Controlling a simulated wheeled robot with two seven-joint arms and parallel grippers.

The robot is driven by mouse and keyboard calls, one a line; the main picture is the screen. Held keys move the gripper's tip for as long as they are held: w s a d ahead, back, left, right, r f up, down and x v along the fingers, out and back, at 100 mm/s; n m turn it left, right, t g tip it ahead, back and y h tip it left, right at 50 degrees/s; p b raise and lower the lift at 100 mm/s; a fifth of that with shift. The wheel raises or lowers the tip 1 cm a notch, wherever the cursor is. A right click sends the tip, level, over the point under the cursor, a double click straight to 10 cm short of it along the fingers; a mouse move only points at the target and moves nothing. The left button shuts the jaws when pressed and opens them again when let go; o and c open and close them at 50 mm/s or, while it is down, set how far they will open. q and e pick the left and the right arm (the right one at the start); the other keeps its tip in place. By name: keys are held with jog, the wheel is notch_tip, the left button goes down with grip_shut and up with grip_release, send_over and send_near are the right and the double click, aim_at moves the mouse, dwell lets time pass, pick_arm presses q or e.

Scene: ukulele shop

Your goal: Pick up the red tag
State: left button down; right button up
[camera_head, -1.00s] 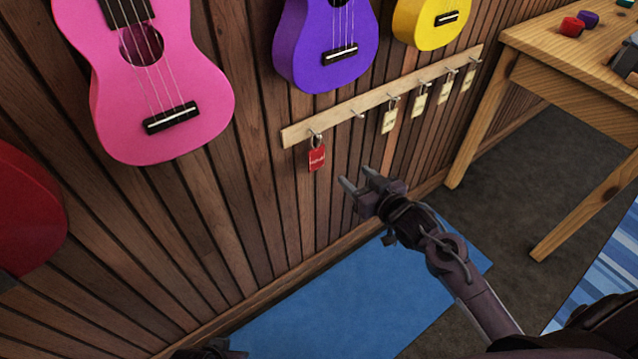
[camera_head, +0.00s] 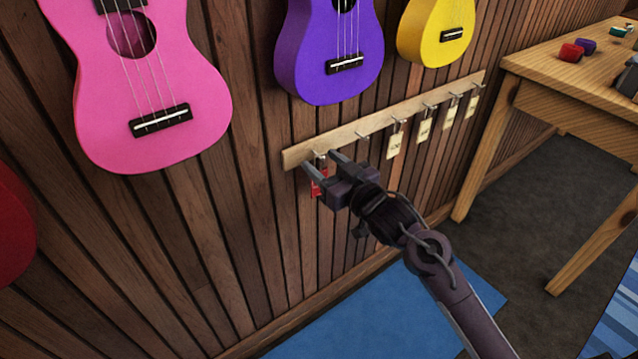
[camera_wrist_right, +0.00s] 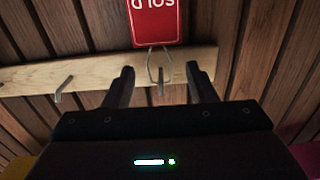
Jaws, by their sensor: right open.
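The red tag (camera_head: 315,188) hangs by its ring from the leftmost hook of a wooden rail on the plank wall. My right gripper (camera_head: 320,160) is in front of it and partly hides it in the head view. In the right wrist view the tag (camera_wrist_right: 157,22) appears upside down, with white lettering and its lower part cut off by the frame. Its metal ring (camera_wrist_right: 160,65) shows between the two fingers of my right gripper (camera_wrist_right: 160,70). The fingers are open, one to each side of the ring, with nothing gripped. My left gripper is out of view.
The wooden rail (camera_head: 375,125) also carries several cream tags (camera_head: 395,145) to the right. Pink (camera_head: 155,100), purple (camera_head: 330,50) and yellow (camera_head: 437,30) ukuleles hang just above. A wooden table (camera_head: 570,85) stands at right. A blue mat (camera_head: 390,310) lies below.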

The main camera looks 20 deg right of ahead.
jog(key=shift+w+a, duration=0.1)
jog(key=shift+w, duration=0.1)
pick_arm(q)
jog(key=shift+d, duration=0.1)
pick_arm(e)
grip_shut()
